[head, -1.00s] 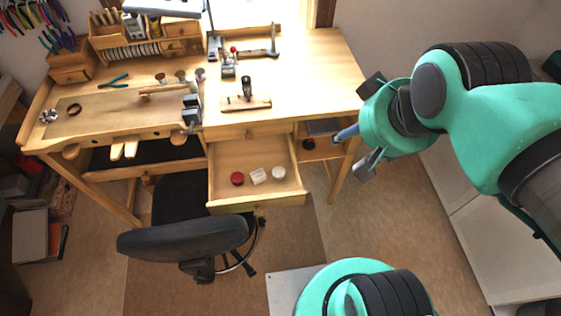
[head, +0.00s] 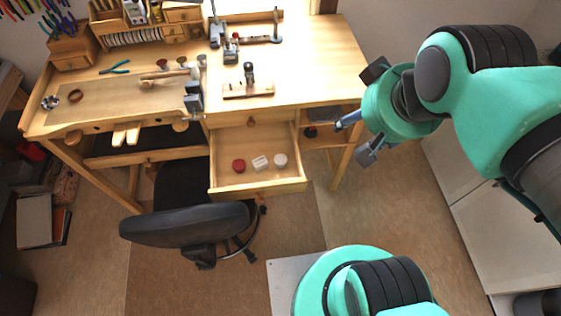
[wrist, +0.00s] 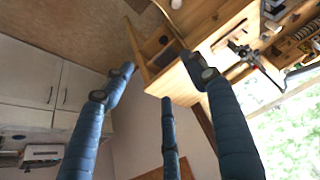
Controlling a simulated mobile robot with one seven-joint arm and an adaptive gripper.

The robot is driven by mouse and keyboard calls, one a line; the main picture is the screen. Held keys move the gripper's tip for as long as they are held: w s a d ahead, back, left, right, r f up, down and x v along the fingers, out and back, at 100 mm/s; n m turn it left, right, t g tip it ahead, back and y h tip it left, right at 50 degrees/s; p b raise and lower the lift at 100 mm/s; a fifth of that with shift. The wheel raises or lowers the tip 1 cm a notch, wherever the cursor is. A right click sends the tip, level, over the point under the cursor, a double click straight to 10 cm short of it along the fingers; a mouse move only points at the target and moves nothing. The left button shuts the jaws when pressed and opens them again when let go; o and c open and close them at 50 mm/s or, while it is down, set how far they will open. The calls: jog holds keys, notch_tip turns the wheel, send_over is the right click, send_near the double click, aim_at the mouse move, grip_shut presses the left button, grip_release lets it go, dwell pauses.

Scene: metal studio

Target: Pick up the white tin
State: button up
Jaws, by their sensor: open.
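The white tin (head: 280,160) is a small round tin in the open drawer (head: 222,181) of the workbench, at the right of the items inside. Beside it are a white squarish item (head: 261,163) and a round red tin (head: 239,166). My gripper (head: 358,112) is open and empty, to the right of the drawer and well apart from the tin. In the wrist view, my spread blue fingers (wrist: 160,85) point toward the bench; I cannot clearly identify the tin there.
The workbench top (head: 315,70) holds a wooden plane-like tool (head: 248,88), pliers (head: 115,68) and other tools. A dark chair (head: 185,224) stands in front, left of the drawer. White cabinets (head: 480,205) stand at the right. Floor shows between chair and cabinets.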

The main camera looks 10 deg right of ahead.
jog(key=w+a+f+m+g, duration=0.25)
jog(key=w+f, duration=0.25)
jog(key=w, duration=0.4)
jog(key=m+g+p, duration=0.2)
jog(key=m+g, duration=0.1)
jog(key=m, duration=0.2)
send_over(281, 158)
notch_tip(281, 158, down, 28)
jog(key=shift+s, duration=0.1)
notch_tip(281, 158, down, 8)
jog(key=shift+r+b, duration=0.15)
jog(key=shift+b, duration=0.75)
jog(key=shift+f, duration=0.4)
